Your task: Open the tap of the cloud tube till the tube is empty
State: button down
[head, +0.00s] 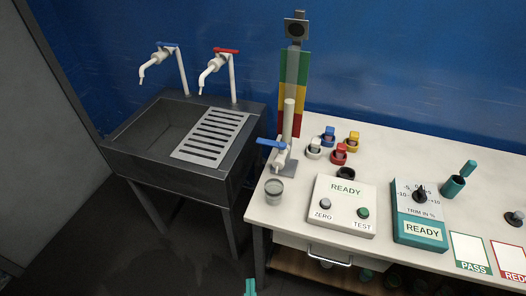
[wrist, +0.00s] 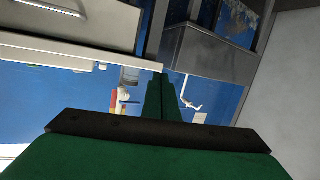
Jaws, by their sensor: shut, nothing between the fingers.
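The cloud tube (head: 289,115) stands upright at the table's left end, before a green, yellow and red strip (head: 293,65). How full it is I cannot tell. Its tap (head: 279,158) is low on the tube, with a blue handle (head: 270,142) lying roughly level, pointing left. A small clear cup (head: 274,191) stands below the tap. My gripper (head: 250,287) shows only as a teal tip at the bottom edge of the head view, well short of the tap. In the wrist view its green fingers (wrist: 162,98) are together and empty.
A dark sink (head: 155,130) with a blue and a red tap stands left of the table (head: 262,215).

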jog(key=w+a+r+m+t+h, duration=0.15)
jog(key=w+r, duration=0.55)
jog(key=w, duration=0.7)
jog(key=m+h, duration=0.4)
jog(key=h, duration=0.1)
send_near(266, 144)
jog(key=x, duration=0.6)
jog(key=shift+w+d+f, duration=0.1)
jog(key=shift+w+f, duration=0.05)
jog(key=shift+w, duration=0.1)
jog(key=shift+w, duration=0.1)
